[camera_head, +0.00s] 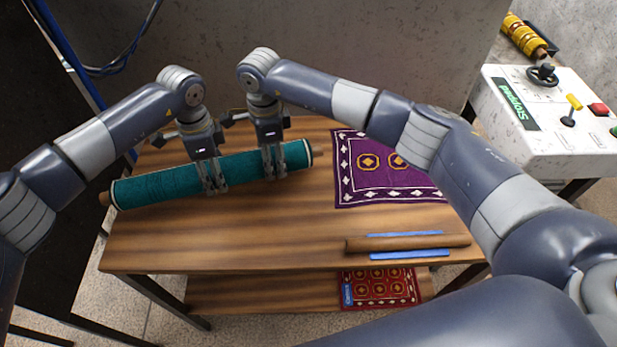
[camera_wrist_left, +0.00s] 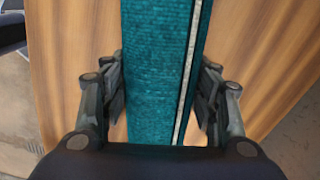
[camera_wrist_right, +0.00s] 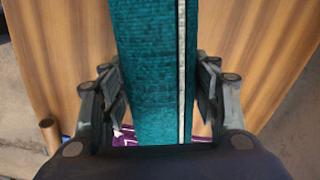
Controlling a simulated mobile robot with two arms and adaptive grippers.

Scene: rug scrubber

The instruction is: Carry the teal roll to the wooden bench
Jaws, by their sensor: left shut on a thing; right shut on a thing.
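The teal roll (camera_head: 155,187) lies slantwise over the left part of the wooden bench (camera_head: 240,235), its right end farther back. In the head view it appears at or just above the bench top; I cannot tell whether it touches. My left gripper (camera_head: 214,190) is shut on the roll near its middle, and my right gripper (camera_head: 273,176) is shut on it nearer its right end. The roll runs between the fingers in the left wrist view (camera_wrist_left: 155,70) and in the right wrist view (camera_wrist_right: 150,70). The roll's underside is hidden.
A purple patterned rug (camera_head: 385,180) lies flat on the bench's right side. A brown roller with blue strips (camera_head: 410,244) lies near the front edge. A red rug (camera_head: 378,289) is on the lower shelf.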

